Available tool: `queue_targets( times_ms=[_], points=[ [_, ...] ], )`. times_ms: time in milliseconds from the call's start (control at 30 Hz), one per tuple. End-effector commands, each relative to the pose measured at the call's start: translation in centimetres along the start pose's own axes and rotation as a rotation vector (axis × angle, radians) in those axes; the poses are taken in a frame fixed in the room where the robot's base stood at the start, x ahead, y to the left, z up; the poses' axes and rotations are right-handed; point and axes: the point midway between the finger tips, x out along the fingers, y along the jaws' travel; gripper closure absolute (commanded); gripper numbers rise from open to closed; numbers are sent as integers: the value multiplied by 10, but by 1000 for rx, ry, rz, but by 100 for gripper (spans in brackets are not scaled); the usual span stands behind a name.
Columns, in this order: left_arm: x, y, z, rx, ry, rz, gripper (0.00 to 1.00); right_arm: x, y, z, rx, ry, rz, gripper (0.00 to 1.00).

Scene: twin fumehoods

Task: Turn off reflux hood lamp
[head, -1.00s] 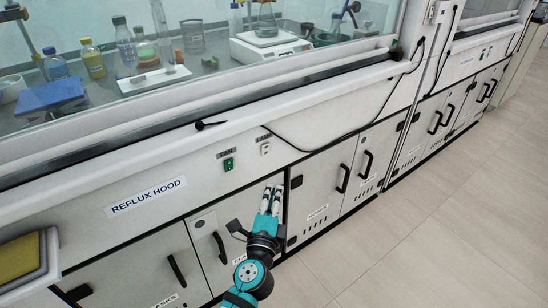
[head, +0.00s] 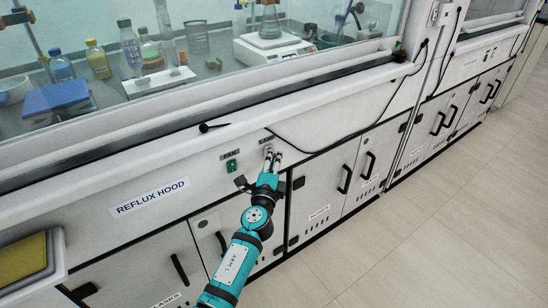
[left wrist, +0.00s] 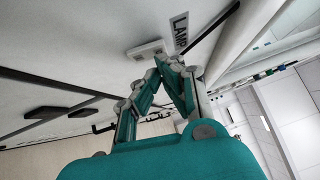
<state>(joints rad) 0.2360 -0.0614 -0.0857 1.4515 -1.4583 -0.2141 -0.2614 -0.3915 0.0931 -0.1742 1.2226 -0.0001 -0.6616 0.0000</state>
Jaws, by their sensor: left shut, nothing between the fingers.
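The reflux hood carries the label "REFLUX HOOD" (head: 150,197) on its front panel. The lamp switch (left wrist: 147,50) is a small white plate beside the "LAMP" label (left wrist: 180,32) in the left wrist view. In the head view my left gripper (head: 273,155) covers most of that switch. The gripper is shut and empty, its fingertips at the switch's lower edge; I cannot tell whether they touch it. The fingertips also show in the left wrist view (left wrist: 163,62). The switch's position is hidden. My right gripper is not in view.
The green fan switch (head: 232,166) sits just left of my gripper. A black cable (head: 330,145) droops along the panel to the right. Cabinet doors with black handles (head: 346,178) lie below. The floor (head: 440,240) at right is clear.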

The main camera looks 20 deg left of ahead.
Motion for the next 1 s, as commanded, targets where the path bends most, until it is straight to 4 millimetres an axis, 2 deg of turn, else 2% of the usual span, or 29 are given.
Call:
queue_targets(
  times_ms=[467,733,867,1000],
  points=[
    [7,-3,7,1,-1,-2,100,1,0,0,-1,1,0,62],
    [4,-2,6,-1,-1,1,100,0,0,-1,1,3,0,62],
    [-9,-1,6,0,0,2,100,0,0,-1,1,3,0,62],
    [-37,0,6,-1,1,3,100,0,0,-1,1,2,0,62]
  ],
)
